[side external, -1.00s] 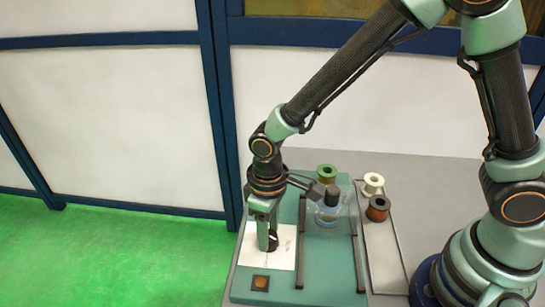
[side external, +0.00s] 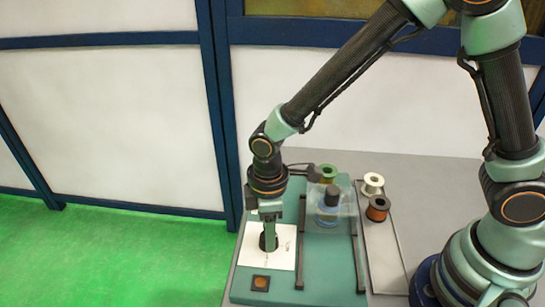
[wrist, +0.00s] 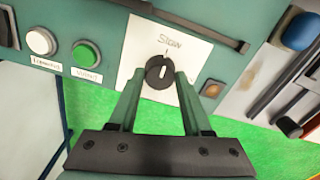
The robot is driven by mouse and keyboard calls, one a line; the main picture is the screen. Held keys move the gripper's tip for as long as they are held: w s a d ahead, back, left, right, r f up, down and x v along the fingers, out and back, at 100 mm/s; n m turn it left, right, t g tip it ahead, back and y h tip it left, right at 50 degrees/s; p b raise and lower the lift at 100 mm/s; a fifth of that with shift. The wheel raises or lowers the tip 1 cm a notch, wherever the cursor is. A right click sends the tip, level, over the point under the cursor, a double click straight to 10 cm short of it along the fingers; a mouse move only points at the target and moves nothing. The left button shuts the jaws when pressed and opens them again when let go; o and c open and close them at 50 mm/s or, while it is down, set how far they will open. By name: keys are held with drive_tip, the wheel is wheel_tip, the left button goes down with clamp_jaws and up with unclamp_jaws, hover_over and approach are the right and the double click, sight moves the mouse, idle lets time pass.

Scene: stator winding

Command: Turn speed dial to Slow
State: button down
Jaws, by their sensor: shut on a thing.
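The speed dial (wrist: 154,71) is a round black knob on a white plate (wrist: 197,47). The word "Slow" is printed above the knob in the wrist view, with a short tick under it. A pale mark on the knob runs roughly up and down, near that tick; its exact aim is hard to tell. My gripper (wrist: 161,75) is shut on the dial, one finger on each side. In the side view my gripper (side external: 269,238) points straight down at the dial (side external: 263,243), partly hiding it on the white plate (side external: 286,258).
A white button (wrist: 40,41) and a green button (wrist: 86,54) sit left of the plate. An amber square button (side external: 260,284) lies in front of it. Dark rails (side external: 301,245) flank the middle.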

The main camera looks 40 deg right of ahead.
idle(0.3)
drive_tip(key=shift+c, duration=1.7)
unclamp_jaws()
wheel_tip(320, 180, up, 12)
drive_tip(key=shift+r, duration=0.1)
drive_tip(key=s+d+r+m+t, duration=0.2)
drive_tip(key=d+r+m, duration=0.2)
drive_tip(key=d, duration=0.5)
drive_tip(key=s+d+r+m+t, duration=0.1)
drive_tip(key=d+r+m+t, duration=0.2)
drive_tip(key=d+m, duration=0.4)
drive_tip(key=d+r, duration=0.1)
drive_tip(key=d, duration=0.2)
drive_tip(key=shift+s+d+r+m+t, duration=0.15)
drive_tip(key=shift+s+d+m+t, duration=0.15)
drive_tip(key=shift+s+m, duration=0.1)
